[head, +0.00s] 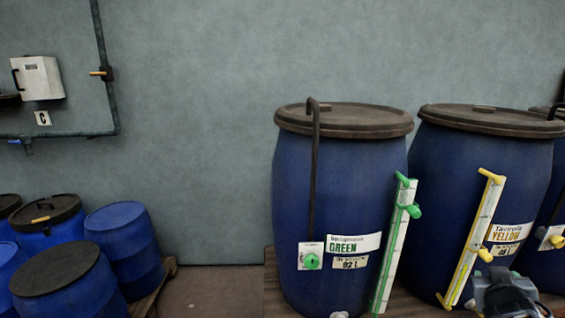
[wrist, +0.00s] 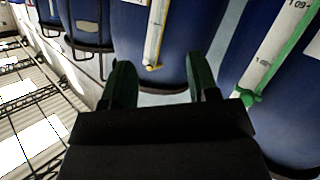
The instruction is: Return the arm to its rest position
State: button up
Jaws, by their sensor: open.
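My gripper (wrist: 160,60) is open in the wrist view, with its two dark green fingers apart and nothing held between them. Behind the fingers is a blue vat with a yellow-edged gauge strip (wrist: 156,35), and a green-edged gauge strip (wrist: 272,68) is on a vat to the right. I cannot tell the gap between the fingers and the vats. In the head view, a grey and black part of my arm (head: 505,295) shows at the bottom right, in front of the yellow-marked vat (head: 435,180). My fingers cannot be made out there.
The green-marked vat (head: 340,180) stands left of the yellow-marked one, with a green valve knob (head: 312,261). Another vat is cut off at the right edge. Small blue drums (head: 125,235) stand at lower left. Bare floor (head: 218,290) lies between the drums and vats.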

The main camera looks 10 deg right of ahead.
jog(key=a+f+n+g+y, duration=0.1)
jog(key=a+g+y, duration=0.1)
jog(key=a, duration=0.9)
jog(key=a+f+n+g+y, duration=0.1)
jog(key=a+y, duration=0.3)
jog(key=a, duration=0.7)
jog(key=s+a+f+n+g+y, duration=0.1)
jog(key=a+f+n+g+y, duration=0.1)
jog(key=a, duration=0.8)
jog(key=shift+a+f+g+y, duration=0.3)
jog(key=shift+a+f+y, duration=0.1)
jog(key=shift+f+y, duration=0.4)
jog(key=shift+r, duration=0.1)
